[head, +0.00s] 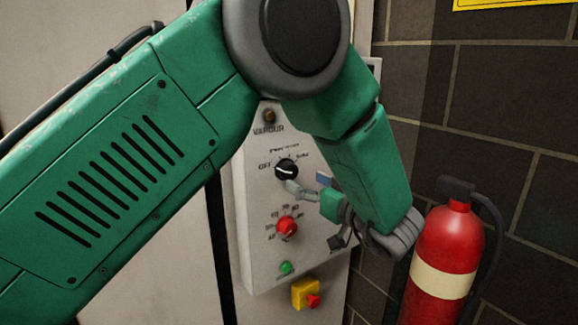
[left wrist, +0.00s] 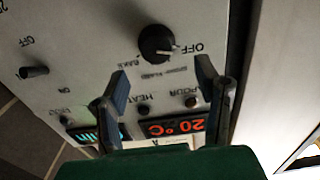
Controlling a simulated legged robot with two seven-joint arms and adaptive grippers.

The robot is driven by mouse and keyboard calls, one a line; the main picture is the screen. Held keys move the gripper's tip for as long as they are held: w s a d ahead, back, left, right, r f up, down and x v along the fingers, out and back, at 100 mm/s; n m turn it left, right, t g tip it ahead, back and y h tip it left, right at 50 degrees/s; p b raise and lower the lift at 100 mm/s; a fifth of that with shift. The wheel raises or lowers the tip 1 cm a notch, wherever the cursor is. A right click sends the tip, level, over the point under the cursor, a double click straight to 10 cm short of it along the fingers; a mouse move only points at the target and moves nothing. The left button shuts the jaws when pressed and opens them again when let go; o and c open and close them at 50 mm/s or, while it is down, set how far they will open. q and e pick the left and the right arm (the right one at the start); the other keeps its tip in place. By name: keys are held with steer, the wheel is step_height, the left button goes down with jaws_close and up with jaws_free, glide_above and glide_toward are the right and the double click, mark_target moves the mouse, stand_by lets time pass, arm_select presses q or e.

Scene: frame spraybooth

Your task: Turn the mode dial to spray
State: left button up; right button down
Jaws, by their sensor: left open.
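The mode dial (head: 287,170) is a black round knob on the pale control panel (head: 262,215). Its white mark points left toward the OFF label; the spray label is at its upper right. My right gripper is not in view.
Below the mode dial are a red dial (head: 287,227), a green button (head: 286,267) and a yellow box with a red button (head: 306,294). A red fire extinguisher (head: 447,250) stands close right of my arm. Lit displays (left wrist: 178,126) show in the left wrist view.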

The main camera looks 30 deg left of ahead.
mark_target(292, 171)
arm_select(q)
steer(key=x, duration=0.2)
steer(key=p+x, duration=0.1)
steer(key=x, duration=0.1)
steer(key=shift+w+a+r, duration=0.1)
steer(key=shift+w+a, duration=0.1)
steer(key=shift+w, duration=0.25)
steer(key=shift+w+a+r+p, duration=0.1)
steer(key=shift+w+a+p, duration=0.3)
steer(key=shift+a, duration=0.9)
steer(key=shift+c, duration=0.3)
steer(key=c, duration=1.1)
steer(key=shift+o, duration=0.2)
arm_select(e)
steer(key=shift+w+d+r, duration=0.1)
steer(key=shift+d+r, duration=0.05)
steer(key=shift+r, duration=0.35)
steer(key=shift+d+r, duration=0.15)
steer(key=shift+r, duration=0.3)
